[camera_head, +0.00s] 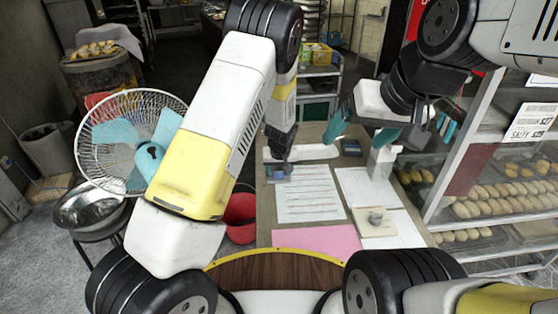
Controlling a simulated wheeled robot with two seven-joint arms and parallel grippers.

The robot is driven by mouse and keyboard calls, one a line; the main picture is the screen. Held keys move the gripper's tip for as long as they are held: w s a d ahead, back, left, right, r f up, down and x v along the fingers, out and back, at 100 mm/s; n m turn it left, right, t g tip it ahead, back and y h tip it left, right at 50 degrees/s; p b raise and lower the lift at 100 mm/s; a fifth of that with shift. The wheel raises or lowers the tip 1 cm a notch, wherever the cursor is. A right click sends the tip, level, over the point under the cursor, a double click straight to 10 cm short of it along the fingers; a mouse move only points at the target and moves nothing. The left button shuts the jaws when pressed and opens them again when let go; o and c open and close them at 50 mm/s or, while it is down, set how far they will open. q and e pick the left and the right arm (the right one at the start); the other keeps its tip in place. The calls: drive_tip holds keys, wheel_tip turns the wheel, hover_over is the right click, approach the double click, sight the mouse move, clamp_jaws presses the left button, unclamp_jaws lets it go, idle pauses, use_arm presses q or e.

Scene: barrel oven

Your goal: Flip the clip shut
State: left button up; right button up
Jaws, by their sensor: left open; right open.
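My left gripper (279,168) points down over the far left part of the table, by the top left corner of a printed sheet (309,196). Its fingers are small and partly hidden by its own wrist; it is open. My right gripper (364,132) is open, its teal fingers wide apart above the far right of the table. A small grey piece (376,217), possibly the clip, sits on a beige square board at the table's right. I cannot tell whether it is open or shut. Both grippers are apart from it.
The table (265,215) also holds a pink sheet (316,243), white paper and a white bottle-like object (381,161). Bread shelves (490,205) stand close on the right. A fan (131,143), a steel bowl (90,205) and a red bucket (240,212) stand left.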

sight(279, 172)
use_arm(q)
drive_tip(key=shift+x, duration=1.35)
clamp_jaws()
drive_tip(key=shift+a+r, duration=0.1)
drive_tip(key=shift+w+r+g, duration=0.3)
drive_tip(key=shift+w+g, duration=0.2)
drive_tip(key=shift+g, duration=0.4)
drive_tip(key=shift+w+r+g, duration=0.25)
drive_tip(key=shift+w+g, duration=0.3)
drive_tip(key=shift+g, duration=0.55)
drive_tip(key=shift+w+r+g, duration=0.25)
drive_tip(key=shift+w+g, duration=0.25)
drive_tip(key=shift+g, duration=0.6)
